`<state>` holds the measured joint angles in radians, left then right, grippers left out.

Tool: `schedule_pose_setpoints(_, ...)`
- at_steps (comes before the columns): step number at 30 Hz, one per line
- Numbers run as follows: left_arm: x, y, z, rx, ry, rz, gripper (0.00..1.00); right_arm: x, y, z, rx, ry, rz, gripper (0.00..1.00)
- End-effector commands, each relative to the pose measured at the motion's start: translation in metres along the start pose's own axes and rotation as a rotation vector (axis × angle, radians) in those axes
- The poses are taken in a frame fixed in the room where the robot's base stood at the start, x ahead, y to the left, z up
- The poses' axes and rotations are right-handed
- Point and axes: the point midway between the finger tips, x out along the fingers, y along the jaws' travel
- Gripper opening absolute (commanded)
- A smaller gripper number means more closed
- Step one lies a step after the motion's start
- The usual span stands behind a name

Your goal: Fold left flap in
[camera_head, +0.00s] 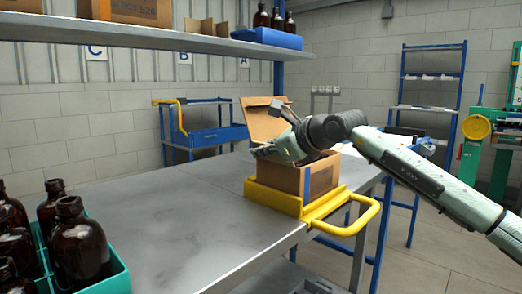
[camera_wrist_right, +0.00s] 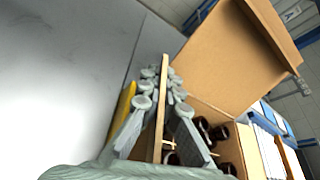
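An open cardboard box (camera_head: 322,177) sits in a yellow holder (camera_head: 274,197) at the table's right end. In the wrist view, a thin upright left flap (camera_wrist_right: 159,125) stands edge-on between the fingers of my right gripper (camera_wrist_right: 163,82). The fingertips lie close against both its faces and look closed on it. In the head view, my right gripper (camera_head: 266,151) is at the box's left side and hides that flap. A large flap (camera_head: 262,120) stands up at the back. Dark bottles (camera_wrist_right: 222,132) stand inside the box. My left gripper is not in view.
A teal crate (camera_head: 114,280) of amber bottles (camera_head: 78,243) stands at the near left. The grey table (camera_head: 175,215) between is clear. A shelf (camera_head: 150,38) with boxes and a blue bin (camera_head: 267,38) hangs above. The yellow handle (camera_head: 362,222) sticks out over the table's edge.

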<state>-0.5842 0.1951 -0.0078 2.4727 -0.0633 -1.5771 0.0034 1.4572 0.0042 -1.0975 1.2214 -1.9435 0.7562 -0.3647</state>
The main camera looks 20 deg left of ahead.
Motion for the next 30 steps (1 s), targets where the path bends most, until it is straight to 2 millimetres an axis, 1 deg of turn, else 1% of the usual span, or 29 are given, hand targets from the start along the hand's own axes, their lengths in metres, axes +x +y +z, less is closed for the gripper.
schedule_pose_setpoints(3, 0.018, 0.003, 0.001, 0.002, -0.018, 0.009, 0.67, -0.001, -0.004, 0.002, 0.085, 0.001, 0.033, 0.0)
schedule_pose_setpoints(9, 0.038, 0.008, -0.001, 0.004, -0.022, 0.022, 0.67, 0.0, -0.008, 0.001, 0.215, 0.001, 0.088, 0.0)
schedule_pose_setpoints(15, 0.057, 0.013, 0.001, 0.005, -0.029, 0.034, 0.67, 0.0, -0.011, 0.0, 0.31, 0.0, 0.127, 0.0)
schedule_pose_setpoints(22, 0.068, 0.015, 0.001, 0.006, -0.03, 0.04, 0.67, 0.001, -0.012, -0.001, 0.363, 0.0, 0.149, 0.0)
schedule_pose_setpoints(30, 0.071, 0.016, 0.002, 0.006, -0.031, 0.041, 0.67, 0.001, -0.012, -0.002, 0.373, 0.0, 0.154, 0.0)
